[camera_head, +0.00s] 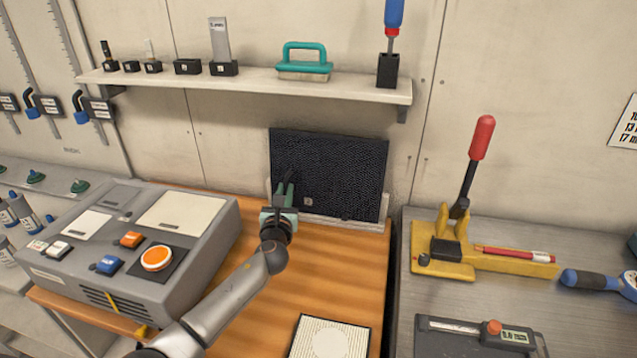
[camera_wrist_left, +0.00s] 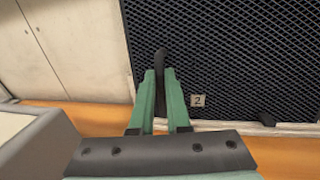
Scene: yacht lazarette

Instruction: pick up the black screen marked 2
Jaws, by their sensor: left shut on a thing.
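The black screen (camera_head: 340,170) stands upright against the wall at the back of the wooden bench, its lower edge at a pale ledge (camera_head: 370,225). A small tag marked 2 (camera_head: 308,202) is low on its face. My left gripper (camera_head: 284,188) is at the screen's left part. In the left wrist view the mesh of the screen (camera_wrist_left: 240,60) fills the upper right, and the green fingers of my left gripper (camera_wrist_left: 158,78) are shut on a dark upright strip at its face. The fingers partly hide this strip. My right gripper is not in view.
A grey console (camera_head: 130,240) with buttons stands left on the wooden bench (camera_head: 270,310). A white ribbed panel (camera_head: 330,338) lies at the front. A yellow clamp with a red lever (camera_head: 470,245) is on the grey bench at right. A shelf (camera_head: 250,82) hangs above the screen.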

